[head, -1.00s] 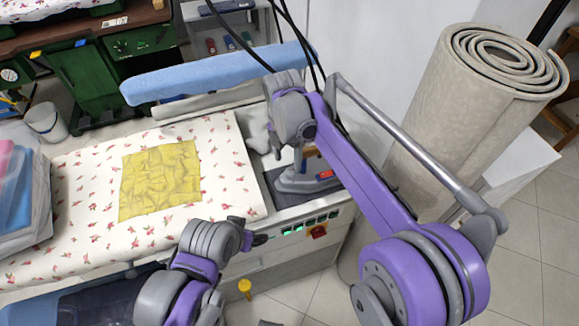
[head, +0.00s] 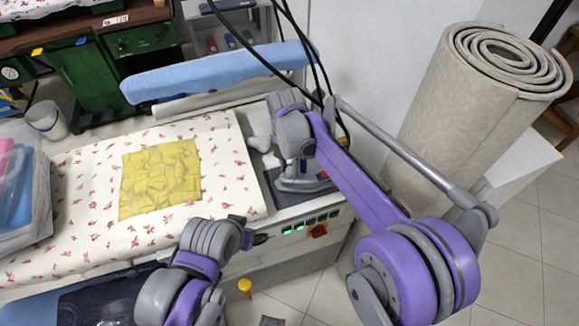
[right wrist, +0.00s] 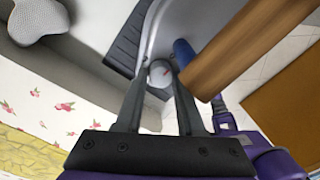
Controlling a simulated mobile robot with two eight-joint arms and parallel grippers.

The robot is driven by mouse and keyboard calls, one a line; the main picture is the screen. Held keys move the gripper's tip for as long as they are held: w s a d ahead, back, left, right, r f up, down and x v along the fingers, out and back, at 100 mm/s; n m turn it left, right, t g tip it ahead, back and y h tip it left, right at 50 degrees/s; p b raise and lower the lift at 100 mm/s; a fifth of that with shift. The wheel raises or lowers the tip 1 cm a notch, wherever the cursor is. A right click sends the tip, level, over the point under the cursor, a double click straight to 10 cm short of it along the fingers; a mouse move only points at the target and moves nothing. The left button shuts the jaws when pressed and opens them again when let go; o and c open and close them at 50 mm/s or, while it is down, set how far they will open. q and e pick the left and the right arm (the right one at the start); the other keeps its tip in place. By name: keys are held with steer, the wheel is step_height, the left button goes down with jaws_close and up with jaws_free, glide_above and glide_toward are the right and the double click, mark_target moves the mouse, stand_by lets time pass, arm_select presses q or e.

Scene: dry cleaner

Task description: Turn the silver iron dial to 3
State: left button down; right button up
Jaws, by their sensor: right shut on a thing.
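The silver iron (head: 297,186) sits on a dark rest at the right end of the ironing table, partly hidden by my right arm. In the right wrist view, its round pale dial (right wrist: 160,73) with a small red mark lies between the fingertips of my right gripper (right wrist: 160,80). The fingers are shut on the dial's sides. The dial's numbers are too small to read. In the head view, my right gripper (head: 296,168) reaches down at the iron. My left gripper (head: 262,238) is near the table's front edge, apart from the iron; its jaws are unclear.
A brown wooden handle (right wrist: 250,48) and a blue part (right wrist: 184,52) are close to my right fingers. A yellow cloth (head: 160,178) lies on the floral table cover (head: 95,215). Black cables (head: 270,68) hang behind the iron. A rolled carpet (head: 450,110) stands right.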

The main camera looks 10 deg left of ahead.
jaws_close()
steer(key=shift+m, duration=0.4)
steer(key=m, duration=0.6)
steer(key=shift+b, duration=0.4)
steer(key=m, duration=0.3)
steer(key=shift+w+m, duration=0.1)
steer(key=shift+m, duration=0.3)
steer(key=shift+m+y, duration=0.3)
steer(key=shift+m, duration=1.4)
steer(key=o, duration=1)
jaws_free()
steer(key=shift+c, duration=0.2)
